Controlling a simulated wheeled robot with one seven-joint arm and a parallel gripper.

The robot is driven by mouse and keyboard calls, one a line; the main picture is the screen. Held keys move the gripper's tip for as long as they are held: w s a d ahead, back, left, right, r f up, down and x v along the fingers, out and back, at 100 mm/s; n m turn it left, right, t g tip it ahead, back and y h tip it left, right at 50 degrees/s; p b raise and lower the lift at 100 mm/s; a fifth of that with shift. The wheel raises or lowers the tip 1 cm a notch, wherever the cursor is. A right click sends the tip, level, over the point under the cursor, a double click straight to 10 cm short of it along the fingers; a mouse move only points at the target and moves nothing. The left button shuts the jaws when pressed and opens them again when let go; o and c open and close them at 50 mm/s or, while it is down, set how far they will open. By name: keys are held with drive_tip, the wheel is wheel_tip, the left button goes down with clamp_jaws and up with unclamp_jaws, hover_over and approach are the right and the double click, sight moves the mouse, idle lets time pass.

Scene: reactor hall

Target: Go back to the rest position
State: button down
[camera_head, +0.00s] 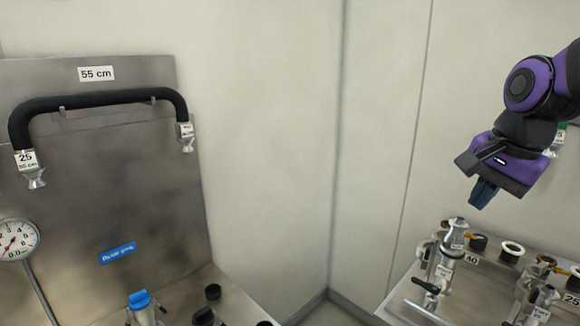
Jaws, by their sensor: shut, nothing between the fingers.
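My gripper (483,193) is at the upper right in the head view, at the end of my purple and black arm. Its short dark blue fingers point down and are shut with nothing between them. It hangs in the air in front of the wall, above the metal fittings on the right-hand bench, and appears apart from them. No marker of a rest position shows.
A gap separates the benches.

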drive_tip(key=s+r+n+t+h, duration=0.1)
drive_tip(key=s+n+t, duration=0.1)
drive_tip(key=s+n, duration=0.9)
drive_tip(key=shift+s+a, duration=0.3)
drive_tip(key=shift+s, duration=0.45)
drive_tip(key=shift+w, duration=0.15)
drive_tip(key=w+f+m+g, duration=0.3)
drive_tip(key=w+m, duration=0.2)
drive_tip(key=w, duration=1)
drive_tip(key=w+d+f+m+g, duration=0.1)
drive_tip(key=w+f+m+g, duration=0.1)
drive_tip(key=w+f, duration=1.1)
drive_tip(key=shift+w+f+m, duration=0.15)
drive_tip(key=shift+f+m, duration=0.75)
drive_tip(key=shift+f, duration=1.35)
drive_tip(key=shift+d, duration=0.1)
